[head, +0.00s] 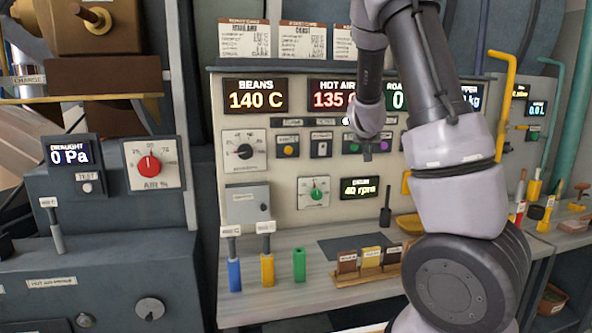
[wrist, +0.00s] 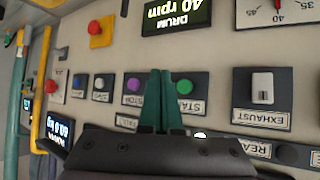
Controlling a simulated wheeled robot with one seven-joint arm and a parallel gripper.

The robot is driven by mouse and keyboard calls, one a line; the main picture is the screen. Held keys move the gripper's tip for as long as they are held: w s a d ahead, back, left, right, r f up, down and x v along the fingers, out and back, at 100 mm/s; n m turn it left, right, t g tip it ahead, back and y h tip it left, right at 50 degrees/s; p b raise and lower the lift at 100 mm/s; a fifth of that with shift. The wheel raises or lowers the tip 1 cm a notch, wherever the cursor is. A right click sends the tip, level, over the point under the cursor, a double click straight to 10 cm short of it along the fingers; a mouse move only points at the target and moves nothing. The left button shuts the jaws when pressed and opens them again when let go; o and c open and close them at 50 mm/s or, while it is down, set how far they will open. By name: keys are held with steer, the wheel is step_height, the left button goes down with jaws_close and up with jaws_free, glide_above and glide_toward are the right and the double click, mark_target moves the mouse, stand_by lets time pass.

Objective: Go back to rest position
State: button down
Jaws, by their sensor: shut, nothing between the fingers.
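My gripper (head: 367,156) is in front of the upright control panel, below the row of lit displays. In the wrist view, which shows the panel upside down, its two green fingers (wrist: 157,98) are together with nothing between them. The fingertips point at the panel between a purple button (wrist: 133,85) and a green button (wrist: 184,86). I cannot tell whether they touch the panel. My arm covers the right part of the panel in the head view.
A yellow pipe (head: 505,85) stands right of my arm. A draught cabinet (head: 110,235) is at left.

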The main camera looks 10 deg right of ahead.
steer(key=s+a+r+y, duration=0.4)
steer(key=s+a+r, duration=0.15)
steer(key=s, duration=0.25)
steer(key=s+a+r+y, duration=0.3)
steer(key=s+a+r, duration=0.1)
steer(key=s+a, duration=0.4)
steer(key=s+a+r+g, duration=0.1)
steer(key=s+a, duration=0.1)
steer(key=s, duration=0.7)
steer(key=s+a+r+n+g, duration=0.1)
steer(key=s+a, duration=0.1)
steer(key=s, duration=0.6)
steer(key=shift+s+a+r, duration=0.15)
steer(key=shift+s, duration=0.25)
stand_by(1.0)
